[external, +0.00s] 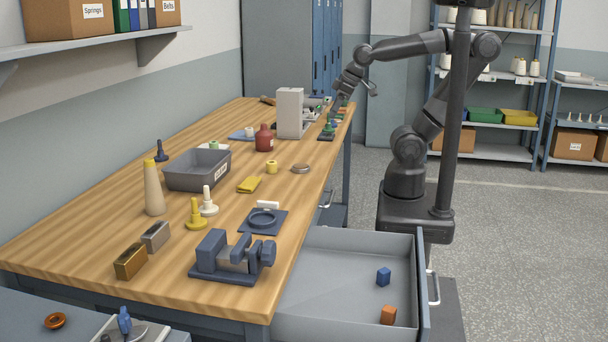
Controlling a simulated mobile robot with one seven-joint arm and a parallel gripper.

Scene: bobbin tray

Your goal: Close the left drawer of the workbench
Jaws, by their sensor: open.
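The grey drawer (340,262) nearest the camera is pulled far out from the bench's right side. My gripper (335,107) is open, small in the picture, above the far part of the workbench (222,230), far from the open drawer. Its fingertips are hard to make out.
My base stands just beyond the open drawer. Shelving (490,155) stands at the back. Open floor lies to the right.

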